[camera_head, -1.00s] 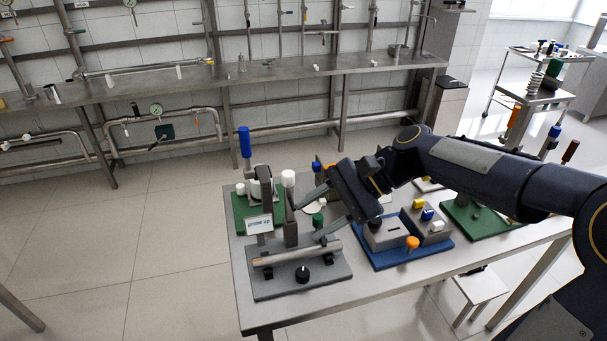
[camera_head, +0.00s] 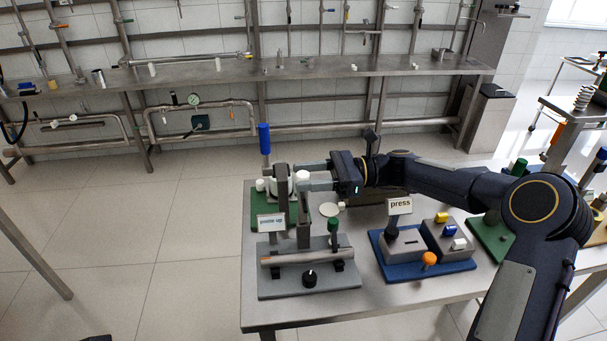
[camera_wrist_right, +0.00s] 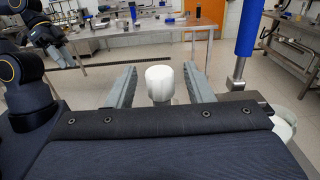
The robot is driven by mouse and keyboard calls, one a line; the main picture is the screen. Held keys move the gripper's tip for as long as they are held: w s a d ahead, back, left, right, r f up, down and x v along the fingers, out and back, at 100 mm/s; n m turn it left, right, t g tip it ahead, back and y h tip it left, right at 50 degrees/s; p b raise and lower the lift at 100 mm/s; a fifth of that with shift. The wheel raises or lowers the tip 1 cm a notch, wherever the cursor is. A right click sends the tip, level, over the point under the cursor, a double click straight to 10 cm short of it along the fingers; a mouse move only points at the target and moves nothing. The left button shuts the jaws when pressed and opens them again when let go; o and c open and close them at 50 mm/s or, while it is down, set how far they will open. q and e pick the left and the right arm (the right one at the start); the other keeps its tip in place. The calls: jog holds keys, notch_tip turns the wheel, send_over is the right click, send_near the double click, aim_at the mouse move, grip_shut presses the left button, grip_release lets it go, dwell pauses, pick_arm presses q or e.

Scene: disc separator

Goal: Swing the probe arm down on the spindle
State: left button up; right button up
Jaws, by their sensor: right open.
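The probe arm is an upright grey bar (camera_head: 303,222) on a grey base plate (camera_head: 340,280), topped by a white knob (camera_head: 302,175). A sign (camera_head: 270,221) beside it seems to read "probe up". My right gripper (camera_head: 312,176) is at the height of the knob, its fingers pointing left. In the right wrist view the white knob (camera_wrist_right: 160,84) stands between the two open fingers, with a gap on each side.
A blue-handled lever (camera_head: 264,139) stands on a green board (camera_head: 260,205) close beyond the fingers. A black knob (camera_head: 310,278) and a green-topped post (camera_head: 333,226) are on the grey base. A blue board (camera_head: 455,266) with a "press" sign (camera_head: 400,206) lies to the right.

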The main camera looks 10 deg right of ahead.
jog(key=shift+a, duration=0.65)
grip_shut()
jog(key=shift+s, duration=0.1)
